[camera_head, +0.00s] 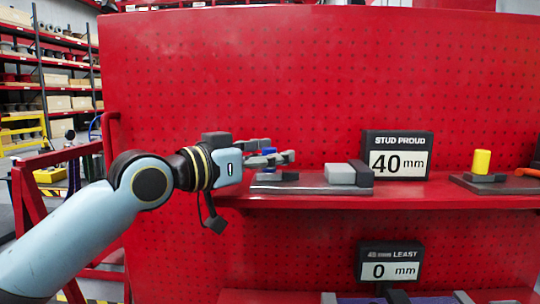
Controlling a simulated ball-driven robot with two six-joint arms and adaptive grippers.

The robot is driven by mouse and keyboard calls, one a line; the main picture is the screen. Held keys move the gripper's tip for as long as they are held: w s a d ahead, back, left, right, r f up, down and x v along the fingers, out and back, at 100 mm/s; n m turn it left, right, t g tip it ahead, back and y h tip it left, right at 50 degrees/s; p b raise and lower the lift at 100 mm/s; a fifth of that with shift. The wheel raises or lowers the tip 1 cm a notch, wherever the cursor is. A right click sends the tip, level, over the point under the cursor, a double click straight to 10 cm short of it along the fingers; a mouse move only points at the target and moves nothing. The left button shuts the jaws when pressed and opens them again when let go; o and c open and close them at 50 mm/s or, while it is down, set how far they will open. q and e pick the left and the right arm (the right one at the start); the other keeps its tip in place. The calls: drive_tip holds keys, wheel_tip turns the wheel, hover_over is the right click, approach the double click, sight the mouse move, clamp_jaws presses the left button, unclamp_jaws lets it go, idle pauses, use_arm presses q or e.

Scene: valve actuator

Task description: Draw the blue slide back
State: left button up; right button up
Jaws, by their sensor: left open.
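My left gripper (290,157) reaches in from the left over the left end of a dark plate on the upper shelf. Its fingers are open and point right. A small saturated blue part (268,151) shows among the fingers, probably the blue slide; the fingers hide most of it, and I cannot tell whether they touch it. On the same dark plate (310,188), a light grey block (341,174) with a dark end piece (362,172) stands to the right of the fingers, apart from them. My right gripper is not in view.
A sign reading "STUD PROUD 40 mm" (397,155) stands behind the plate's right. A yellow cylinder (481,162) stands farther right on the red shelf (430,197). A lower sign reads "0 mm" (390,264). A red pegboard (250,80) closes off the back.

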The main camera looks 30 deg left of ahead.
sight(271, 148)
use_arm(q)
drive_tip(key=shift+r, duration=0.25)
wheel_tip(271, 148, up, 10)
drive_tip(key=shift+f, duration=0.25)
drive_tip(key=shift+f, duration=0.1)
idle(0.4)
